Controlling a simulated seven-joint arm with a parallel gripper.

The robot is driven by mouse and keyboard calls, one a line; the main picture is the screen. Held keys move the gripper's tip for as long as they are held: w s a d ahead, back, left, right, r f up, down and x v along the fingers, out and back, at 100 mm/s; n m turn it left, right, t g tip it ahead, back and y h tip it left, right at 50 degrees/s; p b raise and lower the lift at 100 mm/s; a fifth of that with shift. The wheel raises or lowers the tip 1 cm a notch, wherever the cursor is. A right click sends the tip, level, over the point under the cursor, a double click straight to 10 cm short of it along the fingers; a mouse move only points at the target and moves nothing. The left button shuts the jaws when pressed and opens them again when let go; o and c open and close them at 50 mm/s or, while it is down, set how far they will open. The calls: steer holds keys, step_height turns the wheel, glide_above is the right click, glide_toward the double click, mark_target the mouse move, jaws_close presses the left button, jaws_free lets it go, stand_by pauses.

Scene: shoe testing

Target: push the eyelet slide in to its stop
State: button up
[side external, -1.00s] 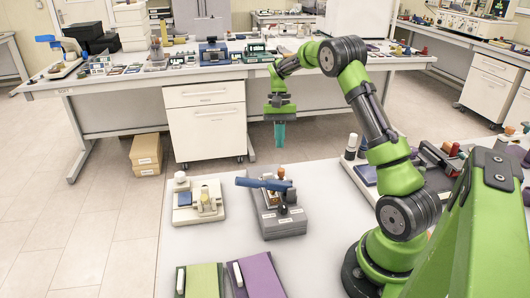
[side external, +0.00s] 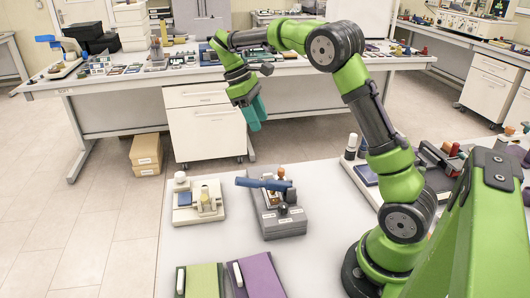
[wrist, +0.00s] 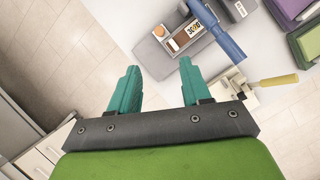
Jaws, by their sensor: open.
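My gripper (side external: 254,113) is in the air beyond the far edge of the near table, tilted, with its teal fingers pointing down. In the wrist view my gripper (wrist: 160,72) has its two fingers wide apart with nothing between them. A cream fixture (side external: 185,214) with a blue block and a yellow part stands on the near table, apart from the gripper. I cannot tell which part is the eyelet slide.
A green pad (side external: 204,281) and a purple pad (side external: 262,277) lie at the table's front. Upright cylinders and a red-handled device (side external: 440,158) stand near my arm at right. A cluttered bench (side external: 300,68) stands behind.

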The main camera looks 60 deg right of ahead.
mark_target(281, 170)
steer(key=shift+n, duration=0.3)
steer(key=x, duration=1.7)
steer(key=shift+s+d, duration=0.1)
steer(key=shift+s, duration=0.05)
steer(key=shift+r, duration=0.1)
jaws_close()
